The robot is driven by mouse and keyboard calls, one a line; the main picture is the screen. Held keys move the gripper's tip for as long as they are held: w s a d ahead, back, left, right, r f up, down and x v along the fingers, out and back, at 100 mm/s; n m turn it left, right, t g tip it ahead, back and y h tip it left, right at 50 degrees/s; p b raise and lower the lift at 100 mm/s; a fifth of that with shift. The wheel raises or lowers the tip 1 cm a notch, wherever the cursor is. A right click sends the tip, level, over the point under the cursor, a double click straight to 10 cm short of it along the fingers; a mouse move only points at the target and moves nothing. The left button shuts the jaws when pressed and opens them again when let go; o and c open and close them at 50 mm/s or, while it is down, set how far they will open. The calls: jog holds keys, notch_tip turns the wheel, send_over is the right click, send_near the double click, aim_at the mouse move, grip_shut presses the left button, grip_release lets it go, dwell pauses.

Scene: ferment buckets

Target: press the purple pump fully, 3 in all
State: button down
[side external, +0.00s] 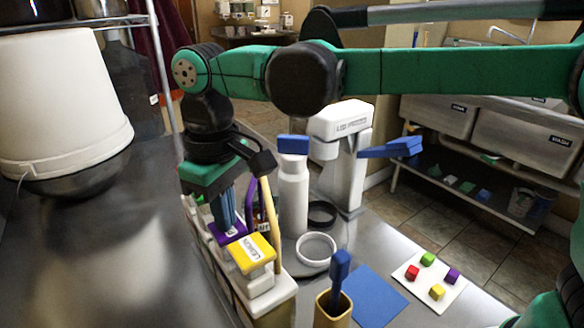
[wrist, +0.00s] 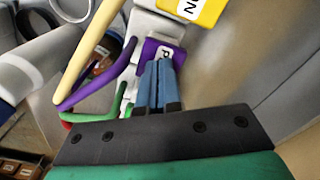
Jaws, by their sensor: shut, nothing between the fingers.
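The purple pump (side external: 227,234) is in the rack at the lower left of the side view, beside the yellow-topped pump (side external: 251,253). In the wrist view the purple pump top (wrist: 150,54) has a white label with a dark letter and sits just past my fingertips. My gripper (side external: 228,222) points down with its blue fingers shut and empty. The tips are at the purple top in both views and appear to touch it; how far the pump is pressed I cannot tell. In the wrist view my gripper (wrist: 157,65) covers part of the purple top.
A yellow pump top (wrist: 197,8) stands close beside the purple one. A long tan handle (side external: 269,222) rises near my fingers. A white bottle with a blue cap (side external: 293,195), a white ring (side external: 316,250) and a lid presser (side external: 345,160) stand to the right.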

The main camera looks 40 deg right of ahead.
jog(key=shift+r, duration=2.1)
jog(key=shift+f, duration=0.1)
jog(key=shift+f, duration=1.95)
jog(key=shift+r, duration=2.05)
jog(key=shift+f, duration=0.1)
